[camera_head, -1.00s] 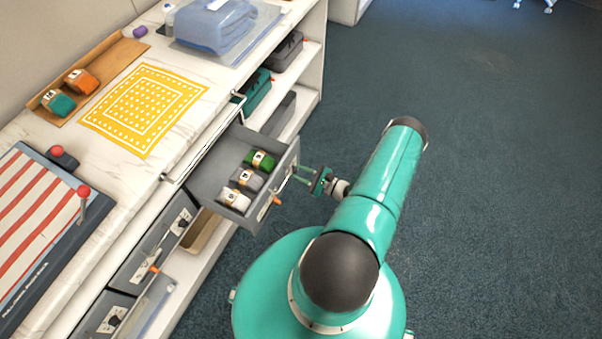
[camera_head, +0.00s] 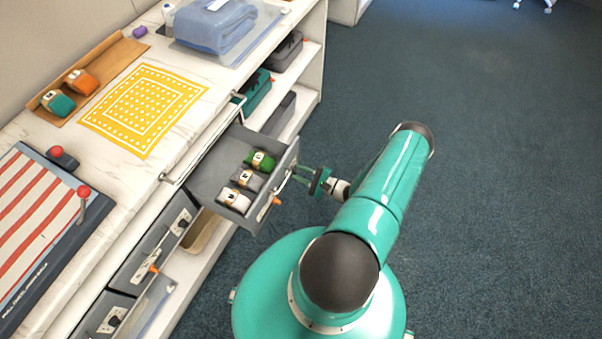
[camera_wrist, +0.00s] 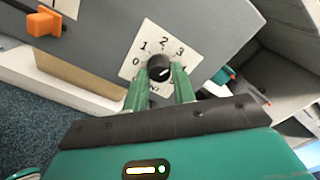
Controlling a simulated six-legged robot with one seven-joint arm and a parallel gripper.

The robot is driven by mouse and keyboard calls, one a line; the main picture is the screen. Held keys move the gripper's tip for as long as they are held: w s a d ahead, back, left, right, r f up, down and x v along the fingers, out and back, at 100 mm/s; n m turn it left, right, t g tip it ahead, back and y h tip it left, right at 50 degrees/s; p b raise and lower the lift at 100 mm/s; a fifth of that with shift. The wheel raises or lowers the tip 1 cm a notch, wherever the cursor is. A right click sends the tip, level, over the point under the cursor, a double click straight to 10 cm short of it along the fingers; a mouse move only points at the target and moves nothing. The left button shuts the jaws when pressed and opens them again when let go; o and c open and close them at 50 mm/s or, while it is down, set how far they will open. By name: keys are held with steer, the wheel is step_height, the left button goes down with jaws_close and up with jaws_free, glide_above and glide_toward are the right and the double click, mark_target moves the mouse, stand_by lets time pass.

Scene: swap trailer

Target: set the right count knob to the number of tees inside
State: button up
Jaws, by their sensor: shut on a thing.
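An open grey drawer (camera_head: 209,172) holds three rolled tees with paper bands: a green one (camera_head: 259,162), a grey one (camera_head: 247,180) and a white one (camera_head: 235,200). My gripper (camera_head: 299,174) is at the drawer's front. In the wrist view, my gripper (camera_wrist: 160,72) is shut on a black round count knob (camera_wrist: 158,66), one green finger on each side. The knob sits on a white dial plate (camera_wrist: 146,48) with 0, 1, 2 and 3 readable around it. A white mark on the knob points toward the plate's lower right; the number there is unclear.
An orange tab (camera_wrist: 44,21) is on the drawer front, left of the dial. Closed drawers with similar dials (camera_head: 113,319) are lower left. The countertop holds a yellow cloth (camera_head: 144,107) and a cardboard tray (camera_head: 117,45) with two rolls. The floor at right is clear.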

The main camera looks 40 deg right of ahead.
steer(key=o, duration=1)
steer(key=v, duration=1.4)
steer(key=shift+a, duration=0.1)
steer(key=shift+w+r, duration=0.1)
steer(key=shift+r, duration=0.05)
